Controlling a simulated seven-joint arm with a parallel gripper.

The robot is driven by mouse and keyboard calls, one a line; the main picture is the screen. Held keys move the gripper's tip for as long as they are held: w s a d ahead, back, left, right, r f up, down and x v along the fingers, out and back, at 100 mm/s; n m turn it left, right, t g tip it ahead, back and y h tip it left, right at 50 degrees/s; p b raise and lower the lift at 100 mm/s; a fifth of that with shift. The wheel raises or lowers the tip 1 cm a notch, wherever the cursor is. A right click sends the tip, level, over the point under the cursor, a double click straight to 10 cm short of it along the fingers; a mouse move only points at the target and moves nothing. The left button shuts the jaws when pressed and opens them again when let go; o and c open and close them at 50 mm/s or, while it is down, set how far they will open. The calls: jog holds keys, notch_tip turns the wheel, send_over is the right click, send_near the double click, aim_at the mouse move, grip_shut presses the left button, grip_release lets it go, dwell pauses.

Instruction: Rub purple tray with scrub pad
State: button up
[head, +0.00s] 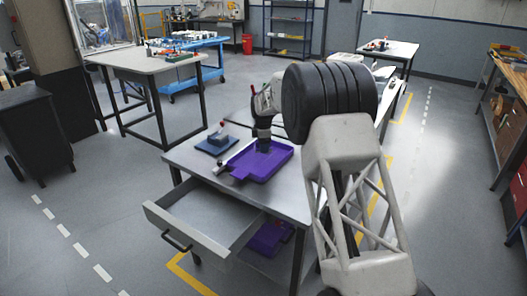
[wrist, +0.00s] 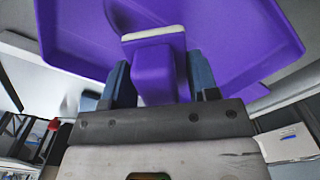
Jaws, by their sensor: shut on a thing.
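The purple tray (head: 277,160) lies on the metal workbench. It has raised walls and a narrower tab at its left front; its inside fills the top of the wrist view (wrist: 230,40). My gripper (head: 263,148) points down over the tray's inside. In the wrist view its two blue-grey fingers (wrist: 158,82) are shut on the scrub pad (wrist: 156,68), a purple block with a pale strip at its far end. The pad is over or against the tray floor; I cannot tell whether they touch. The pad is hidden in the head view.
A blue mat (head: 213,147) with a small object lies left of the tray. An open, empty-looking drawer (head: 205,217) sticks out below the bench front. Another purple item (head: 268,238) lies on the shelf underneath. The bench top (head: 285,195) in front of the tray is clear.

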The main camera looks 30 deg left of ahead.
jog(key=shift+r, duration=1.75)
jog(key=w+m, duration=0.1)
jog(key=m, duration=0.1)
jog(key=w+m, duration=0.1)
jog(key=m, duration=0.1)
jog(key=shift+a, duration=0.4)
jog(key=m, duration=0.1)
jog(key=w+m, duration=0.1)
jog(key=m, duration=0.3)
jog(key=shift+w+a+f, duration=0.1)
jog(key=shift+w+a, duration=0.2)
jog(key=shift+a, duration=0.05)
